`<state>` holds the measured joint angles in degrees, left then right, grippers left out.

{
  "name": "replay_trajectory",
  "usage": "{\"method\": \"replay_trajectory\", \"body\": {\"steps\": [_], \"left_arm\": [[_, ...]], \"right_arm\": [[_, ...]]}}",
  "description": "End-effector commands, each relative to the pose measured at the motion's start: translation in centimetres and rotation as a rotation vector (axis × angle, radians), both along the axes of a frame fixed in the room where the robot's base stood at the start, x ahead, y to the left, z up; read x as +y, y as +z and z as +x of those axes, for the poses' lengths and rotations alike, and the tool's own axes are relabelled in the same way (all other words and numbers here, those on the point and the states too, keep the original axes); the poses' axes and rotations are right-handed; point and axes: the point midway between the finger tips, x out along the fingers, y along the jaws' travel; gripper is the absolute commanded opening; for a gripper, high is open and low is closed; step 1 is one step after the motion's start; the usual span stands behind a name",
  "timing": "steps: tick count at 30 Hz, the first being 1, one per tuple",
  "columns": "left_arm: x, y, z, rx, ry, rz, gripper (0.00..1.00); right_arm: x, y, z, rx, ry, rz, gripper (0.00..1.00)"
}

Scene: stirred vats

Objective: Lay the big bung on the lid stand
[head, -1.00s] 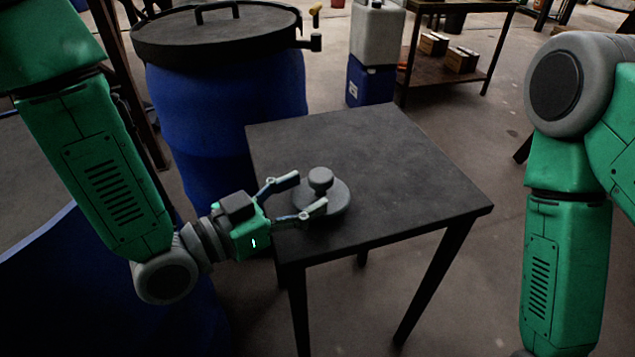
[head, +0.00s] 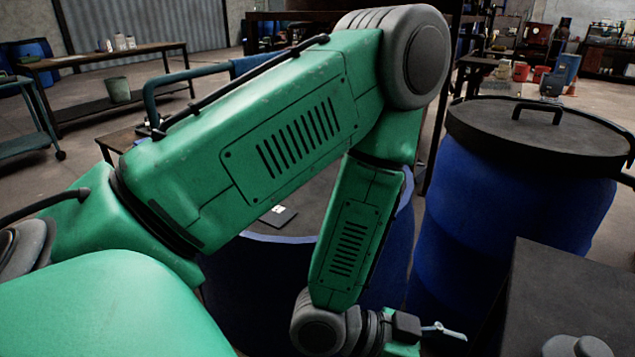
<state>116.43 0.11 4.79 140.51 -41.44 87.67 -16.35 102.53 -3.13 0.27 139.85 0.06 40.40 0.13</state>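The big bung (head: 577,347), a grey disc with a knob, is cut off by the bottom edge at the lower right of the head view. It sits on a dark square-topped table (head: 570,290). My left gripper (head: 455,336) is at the bottom edge, left of the bung and apart from it. One finger shows, spread out from the palm; the other is out of frame. Nothing shows held in it. I cannot tell for sure which thing is the lid stand. My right gripper is out of view.
An open blue vat (head: 275,238) stands behind my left arm, which hides much of it. A blue vat with a dark handled lid (head: 540,130) stands behind the table. A workbench (head: 95,62) and a teal cart (head: 25,92) are at the far left.

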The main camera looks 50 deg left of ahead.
Motion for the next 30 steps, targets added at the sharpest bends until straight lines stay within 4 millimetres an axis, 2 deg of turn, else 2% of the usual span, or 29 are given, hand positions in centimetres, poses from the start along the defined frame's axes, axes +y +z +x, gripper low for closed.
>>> {"method": "replay_trajectory", "body": {"steps": [1, 3, 5, 6, 10, 12, 16, 25, 30], "left_arm": [[1.5, -3.6, -0.8, 0.124, 0.052, 0.082, 0.51], [4.2, -8.5, -2.6, 0.315, 0.144, 0.198, 0.51], [6.8, -12.2, -4.9, 0.486, 0.234, 0.294, 0.51], [8.7, -14.3, -6.7, 0.599, 0.298, 0.353, 0.51], [13.4, -18.4, -12.6, 0.898, 0.486, 0.495, 0.51], [15.0, -19.4, -15.0, 1.007, 0.562, 0.541, 0.51], [16.2, -19.9, -17.2, 1.101, 0.631, 0.578, 0.51], [16.3, -19.8, -17.3, 1.106, 0.636, 0.579, 0.51], [16.2, -17.6, -17.2, 1.105, 0.634, 0.579, 0.51]], "right_arm": [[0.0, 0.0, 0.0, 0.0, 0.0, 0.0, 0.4], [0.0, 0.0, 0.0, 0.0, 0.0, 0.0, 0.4], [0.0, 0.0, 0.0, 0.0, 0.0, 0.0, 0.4], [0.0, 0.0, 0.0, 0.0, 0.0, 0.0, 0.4], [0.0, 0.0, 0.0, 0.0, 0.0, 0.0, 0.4], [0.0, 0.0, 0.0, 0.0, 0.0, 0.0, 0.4], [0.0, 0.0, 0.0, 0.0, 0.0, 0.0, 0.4], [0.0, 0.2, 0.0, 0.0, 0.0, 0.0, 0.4], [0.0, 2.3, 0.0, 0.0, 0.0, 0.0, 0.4]]}}
